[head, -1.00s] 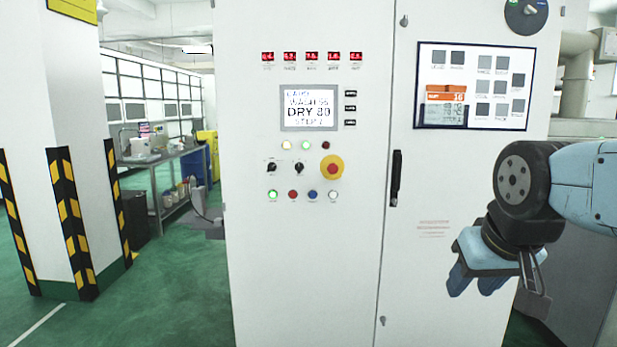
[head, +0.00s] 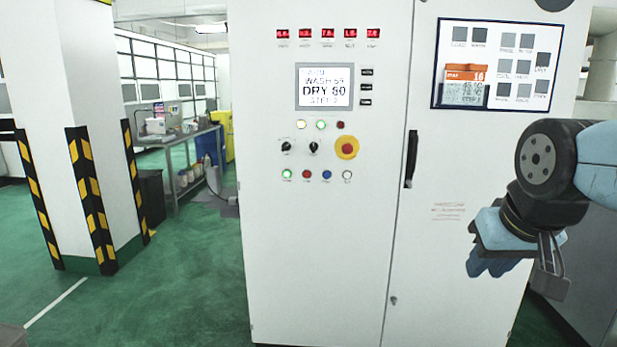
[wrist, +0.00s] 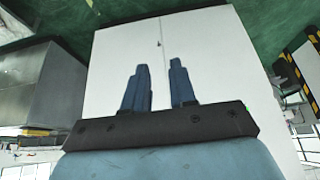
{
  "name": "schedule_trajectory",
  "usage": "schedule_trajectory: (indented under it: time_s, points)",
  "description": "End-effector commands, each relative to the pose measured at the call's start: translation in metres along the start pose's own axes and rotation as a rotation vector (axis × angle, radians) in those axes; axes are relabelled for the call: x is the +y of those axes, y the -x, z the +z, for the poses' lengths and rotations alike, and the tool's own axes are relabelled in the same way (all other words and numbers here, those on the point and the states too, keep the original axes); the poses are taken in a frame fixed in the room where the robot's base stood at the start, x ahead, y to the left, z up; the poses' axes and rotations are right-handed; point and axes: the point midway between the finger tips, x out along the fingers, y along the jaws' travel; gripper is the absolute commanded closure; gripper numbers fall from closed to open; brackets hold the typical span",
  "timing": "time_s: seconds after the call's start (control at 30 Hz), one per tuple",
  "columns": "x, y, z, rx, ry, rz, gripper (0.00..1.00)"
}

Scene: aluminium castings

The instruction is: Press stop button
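A white control cabinet (head: 320,260) stands ahead, and it also fills the middle of the wrist view (wrist: 215,60). On its left door is a red mushroom button on a yellow round plate (head: 346,148). Below it is a row of small buttons: a lit green one (head: 287,174), a red one (head: 307,174), a blue one (head: 326,174) and a whitish one (head: 347,174). I cannot read their labels. My gripper (head: 490,268) hangs at the right, apart from the buttons. In the wrist view its two blue fingers (wrist: 160,68) are apart with nothing between them.
A display (head: 324,87) and two black knobs sit near the buttons. A black handle (head: 411,158) is on the right door. A striped pillar (head: 85,130) and a workbench (head: 180,145) stand to the left. Green floor (head: 165,285) is clear between pillar and cabinet.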

Motion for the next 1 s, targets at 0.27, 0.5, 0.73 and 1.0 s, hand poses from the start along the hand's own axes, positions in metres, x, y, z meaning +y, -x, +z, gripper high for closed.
schedule_trajectory:
  time_s: [0.27, 0.5, 0.73, 1.0]
  points:
    - [0.0000, 0.0000, 0.0000, 0.000, 0.000, 0.000, 1.00]
    - [0.0000, 0.0000, 0.0000, 0.000, 0.000, 0.000, 1.00]
    - [0.0000, 0.0000, 0.0000, 0.000, 0.000, 0.000, 1.00]
    - [0.0000, 0.0000, 0.0000, 0.000, 0.000, 0.000, 1.00]
